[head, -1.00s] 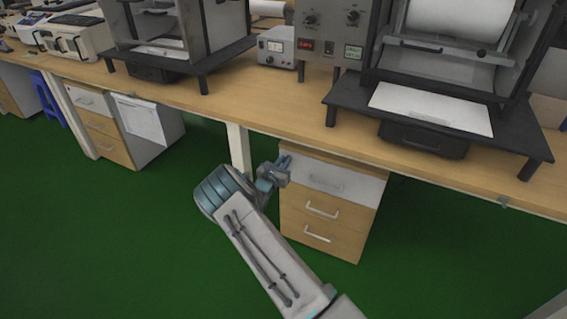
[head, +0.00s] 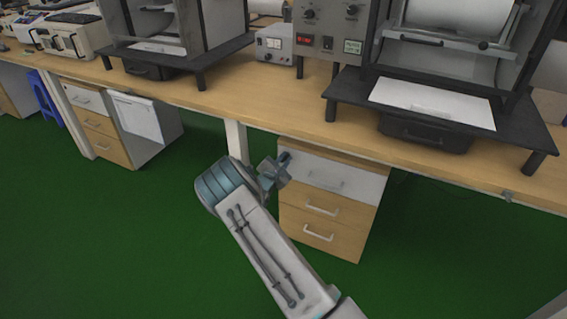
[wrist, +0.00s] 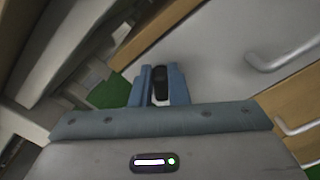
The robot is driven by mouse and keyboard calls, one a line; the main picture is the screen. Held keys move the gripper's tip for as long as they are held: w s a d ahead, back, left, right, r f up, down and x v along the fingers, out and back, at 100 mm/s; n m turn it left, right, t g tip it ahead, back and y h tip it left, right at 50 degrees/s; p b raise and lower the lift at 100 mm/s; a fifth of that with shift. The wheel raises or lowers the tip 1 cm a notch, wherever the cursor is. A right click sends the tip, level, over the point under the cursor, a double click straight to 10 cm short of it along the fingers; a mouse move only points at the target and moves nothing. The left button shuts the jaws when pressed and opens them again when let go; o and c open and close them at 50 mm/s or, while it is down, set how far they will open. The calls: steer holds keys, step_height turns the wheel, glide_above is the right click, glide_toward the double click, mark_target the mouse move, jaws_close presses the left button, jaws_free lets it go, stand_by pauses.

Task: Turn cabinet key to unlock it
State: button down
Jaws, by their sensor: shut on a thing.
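The cabinet (head: 330,215) stands under the bench, with a white top drawer front (head: 335,178) and wooden drawers below. My gripper (head: 284,158) is at the upper left corner of the white front. In the wrist view, the two blue-grey fingers (wrist: 160,85) are shut on the dark head of the key (wrist: 161,84). The white front fills the area behind it and looks tilted in this view. The key's shaft and the lock are hidden behind the key head and fingers.
The bench top (head: 290,110) overhangs the cabinet just above my gripper. Drawer handles (head: 322,210) stick out below and to the right. A bench leg (head: 236,138) stands left of the cabinet. Green floor (head: 100,240) is clear in front.

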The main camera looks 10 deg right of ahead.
steer(key=m+b, duration=0.7)
steer(key=f+m+b, duration=0.1)
steer(key=m+b, duration=0.2)
steer(key=shift+s+d+f+m+b, duration=0.1)
steer(key=shift+s+d+m+b, duration=0.05)
steer(key=shift+d+m+b, duration=0.15)
steer(key=shift+a+m, duration=0.1)
steer(key=shift+m, duration=0.2)
steer(key=c, duration=1.4)
jaws_free()
